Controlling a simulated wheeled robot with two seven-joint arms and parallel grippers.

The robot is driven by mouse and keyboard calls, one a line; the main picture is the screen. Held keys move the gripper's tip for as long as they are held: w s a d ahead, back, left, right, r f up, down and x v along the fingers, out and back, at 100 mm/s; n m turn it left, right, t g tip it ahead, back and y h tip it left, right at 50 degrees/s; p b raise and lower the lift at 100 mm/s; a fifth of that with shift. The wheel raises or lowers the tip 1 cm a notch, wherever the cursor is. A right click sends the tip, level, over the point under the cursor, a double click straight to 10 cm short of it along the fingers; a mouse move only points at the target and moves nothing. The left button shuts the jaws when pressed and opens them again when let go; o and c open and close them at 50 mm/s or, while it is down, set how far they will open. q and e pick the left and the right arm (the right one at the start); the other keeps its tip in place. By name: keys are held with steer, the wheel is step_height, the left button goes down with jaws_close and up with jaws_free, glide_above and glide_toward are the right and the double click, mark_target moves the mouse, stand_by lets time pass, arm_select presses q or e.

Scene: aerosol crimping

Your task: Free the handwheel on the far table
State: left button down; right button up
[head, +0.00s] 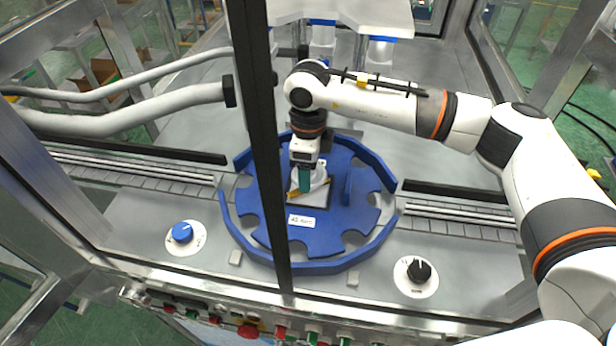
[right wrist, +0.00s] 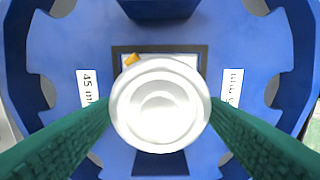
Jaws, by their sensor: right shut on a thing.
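A white round handwheel (right wrist: 160,112) with a raised hub fills the middle of the right wrist view. It sits over a dark square frame at the centre of the blue star-shaped plate (head: 340,222). In the head view, only part of the white handwheel (head: 320,178) shows beside my gripper. My right gripper (head: 305,180) points down over the plate's centre. Its green fingers are shut on the handwheel from both sides, as the right wrist view shows (right wrist: 160,104). A small yellow piece (right wrist: 132,60) shows at the handwheel's far edge. My left gripper is not in view.
A blue curved guard rail (head: 300,264) rings the plate. A blue knob (head: 182,232) and a black knob (head: 419,272) stand at the table's front. A dark upright post (head: 262,150) crosses the view close to my gripper. Conveyor tracks (head: 130,170) run left and right.

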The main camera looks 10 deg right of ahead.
steer(key=shift+r+n+b, duration=0.1)
steer(key=shift+n+b, duration=0.6)
steer(key=shift+b, duration=0.1)
steer(key=o, duration=1)
steer(key=shift+c, duration=0.2)
step_height(320, 180, up, 12)
steer(key=b, duration=0.3)
